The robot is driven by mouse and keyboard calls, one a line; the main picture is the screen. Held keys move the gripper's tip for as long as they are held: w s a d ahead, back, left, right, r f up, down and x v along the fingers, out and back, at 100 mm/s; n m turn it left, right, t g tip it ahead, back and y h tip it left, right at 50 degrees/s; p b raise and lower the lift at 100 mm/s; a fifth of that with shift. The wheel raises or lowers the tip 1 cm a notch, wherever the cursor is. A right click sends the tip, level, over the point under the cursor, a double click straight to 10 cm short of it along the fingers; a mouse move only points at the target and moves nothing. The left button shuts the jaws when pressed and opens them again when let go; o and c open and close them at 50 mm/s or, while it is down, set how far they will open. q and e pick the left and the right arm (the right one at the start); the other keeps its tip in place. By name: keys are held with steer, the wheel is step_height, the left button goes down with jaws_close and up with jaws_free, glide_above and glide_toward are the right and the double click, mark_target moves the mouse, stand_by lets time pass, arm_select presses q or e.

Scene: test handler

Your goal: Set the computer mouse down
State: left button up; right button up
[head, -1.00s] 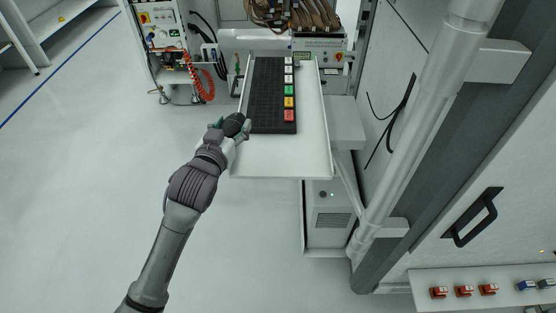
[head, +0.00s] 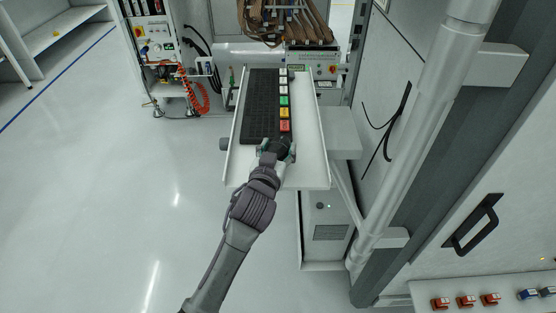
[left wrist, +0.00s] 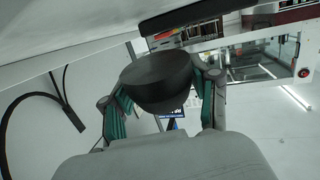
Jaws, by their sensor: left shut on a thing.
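My left gripper (head: 277,151) is over the near part of the white tray (head: 309,165), just in front of the keyboard (head: 261,110). It is shut on the dark computer mouse (head: 282,144), which is partly hidden by the fingers in the head view. In the left wrist view the mouse (left wrist: 158,84) sits between the two green-padded fingers of the gripper (left wrist: 160,88). I cannot tell whether the mouse touches the tray. My right gripper is not in view.
The black keyboard with coloured keys fills the tray's middle and far part. The tray has raised side edges. Bare tray surface shows to the right of the gripper. A vertical pipe (head: 420,120) and a door handle (head: 472,224) stand further right.

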arm_select(q)
steer(key=shift+f, duration=1.95)
steer(key=shift+f+b, duration=0.2)
steer(key=shift+b, duration=0.2)
steer(key=o, duration=1.2)
steer(key=shift+r, duration=0.15)
